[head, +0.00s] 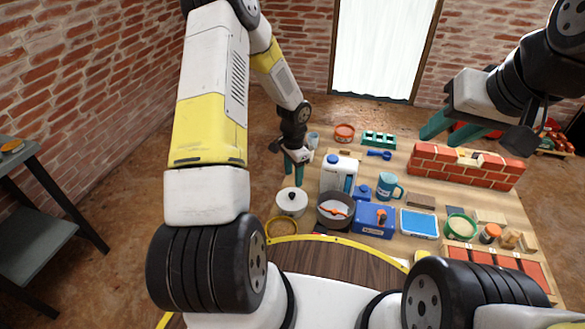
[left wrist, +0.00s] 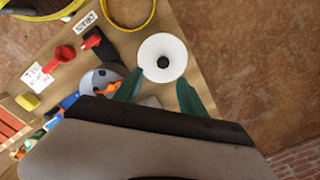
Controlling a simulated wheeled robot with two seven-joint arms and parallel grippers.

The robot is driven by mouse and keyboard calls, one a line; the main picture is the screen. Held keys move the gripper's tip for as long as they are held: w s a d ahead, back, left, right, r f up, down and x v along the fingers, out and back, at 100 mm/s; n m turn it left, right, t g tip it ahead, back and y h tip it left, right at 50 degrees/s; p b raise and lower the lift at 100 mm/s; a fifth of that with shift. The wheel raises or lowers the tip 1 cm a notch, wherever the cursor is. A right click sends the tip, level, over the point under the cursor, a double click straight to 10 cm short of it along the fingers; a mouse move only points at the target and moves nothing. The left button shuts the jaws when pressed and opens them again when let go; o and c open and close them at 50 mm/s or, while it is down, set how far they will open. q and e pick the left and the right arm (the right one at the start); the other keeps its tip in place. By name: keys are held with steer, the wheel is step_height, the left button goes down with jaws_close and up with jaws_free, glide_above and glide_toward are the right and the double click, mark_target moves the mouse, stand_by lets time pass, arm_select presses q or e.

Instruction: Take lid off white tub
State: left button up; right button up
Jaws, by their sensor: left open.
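The white tub (head: 291,206) stands near the left edge of the table with its lid (head: 292,194) on. The lid is white with a black knob. The left wrist view shows the lid (left wrist: 150,49) from above, with its knob (left wrist: 163,62) near the middle. My left gripper (head: 293,174) is above and behind the tub in the head view, open and empty. In the left wrist view its green fingertips (left wrist: 159,90) are apart, below the lid in the picture. My right gripper (head: 454,128) is high at the right, its green fingers apart, with nothing seen between them.
A dark pan (head: 335,223) stands just right of the tub, and a yellow ring (head: 268,229) lies in front. A white and blue jug (head: 338,176), a blue box (head: 374,222) and a blue mug (head: 388,187) stand further right. A brick wall piece (head: 465,169) is at the back right.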

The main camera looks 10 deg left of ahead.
mark_target(292, 194)
arm_select(q)
steer(key=shift+w+a+f, duration=0.15)
steer(key=shift+w+f, duration=0.05)
steer(key=shift+f, duration=0.9)
steer(key=f, duration=0.7)
steer(key=shift+a, duration=0.2)
steer(key=shift+c, duration=0.2)
jaws_close()
